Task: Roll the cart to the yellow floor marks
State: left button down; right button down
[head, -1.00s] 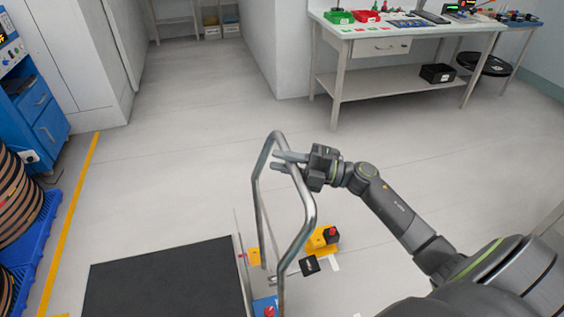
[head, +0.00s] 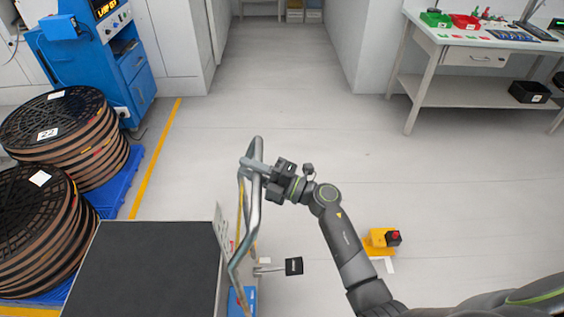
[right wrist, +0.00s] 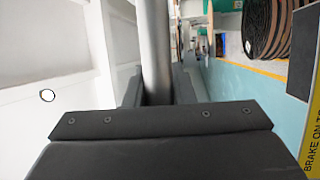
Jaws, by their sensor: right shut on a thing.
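The cart has a black deck (head: 150,265) and a bent grey tube handle (head: 252,205), at the lower left of the head view. My right gripper (head: 262,170) is shut on the cart handle near its top. In the right wrist view the handle tube (right wrist: 155,50) stands between the jaws. A small black pedal (head: 294,266) sticks out from the cart's right side. A yellow floor line (head: 155,155) runs along the floor left of the cart, and another yellow strip (head: 30,311) shows at the bottom left. My left gripper is out of view.
Stacks of brown-black reels (head: 65,135) stand on blue pallets (head: 123,185) at the left. A blue machine cabinet (head: 140,85) is behind them. A yellow block with a red-topped black part (head: 378,238) lies on the floor to the right. A workbench (head: 465,95) stands at the back right. The middle floor is clear.

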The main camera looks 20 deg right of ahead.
jog(key=a, duration=0.2)
jog(key=w+a, duration=0.1)
jog(key=a, duration=0.1)
jog(key=shift+a+f, duration=0.15)
jog(key=shift+a, duration=0.05)
jog(key=shift+d, duration=0.1)
jog(key=c, duration=1.2)
grip_release()
jog(key=shift+c, duration=0.2)
jog(key=b+v, duration=0.2)
jog(key=v, duration=1.5)
jog(key=shift+b, duration=0.4)
